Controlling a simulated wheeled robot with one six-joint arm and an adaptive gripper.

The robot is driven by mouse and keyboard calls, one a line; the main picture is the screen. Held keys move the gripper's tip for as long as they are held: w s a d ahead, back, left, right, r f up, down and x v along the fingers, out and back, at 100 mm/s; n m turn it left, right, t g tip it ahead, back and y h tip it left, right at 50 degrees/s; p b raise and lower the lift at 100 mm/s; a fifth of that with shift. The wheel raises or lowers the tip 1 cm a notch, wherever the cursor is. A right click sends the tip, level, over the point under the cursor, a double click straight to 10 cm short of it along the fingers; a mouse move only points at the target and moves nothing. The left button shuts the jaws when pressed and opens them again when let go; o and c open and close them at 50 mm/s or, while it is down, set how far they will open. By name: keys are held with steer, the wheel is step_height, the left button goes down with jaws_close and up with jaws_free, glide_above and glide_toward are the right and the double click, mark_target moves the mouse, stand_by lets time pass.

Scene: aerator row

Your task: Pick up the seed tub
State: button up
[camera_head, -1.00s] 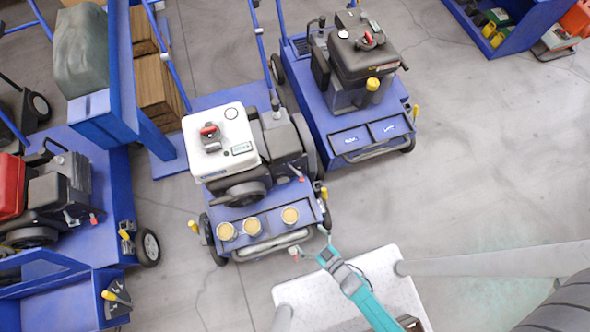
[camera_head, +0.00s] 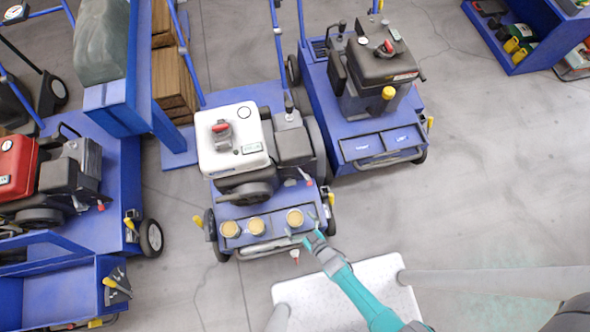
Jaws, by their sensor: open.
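Three round tubs with tan tops sit in a row on the blue front deck of the middle aerator. They are the left tub (camera_head: 230,229), the middle tub (camera_head: 256,226) and the right tub (camera_head: 295,218). They look alike, and I cannot read any label that marks one as the seed tub. My gripper (camera_head: 302,227) is open and empty at the deck's front edge. Its fingers spread just in front of and right of the right tub, and I cannot tell whether they touch it.
The aerator's white engine cover (camera_head: 231,140) rises behind the tubs. A grey front bar (camera_head: 265,249) runs below them. A second blue aerator (camera_head: 370,135) stands close at the right, and another with a red engine (camera_head: 17,168) at the left.

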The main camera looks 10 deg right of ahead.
steer(key=shift+x, duration=1.3)
steer(key=c, duration=1.4)
steer(key=shift+o, duration=0.2)
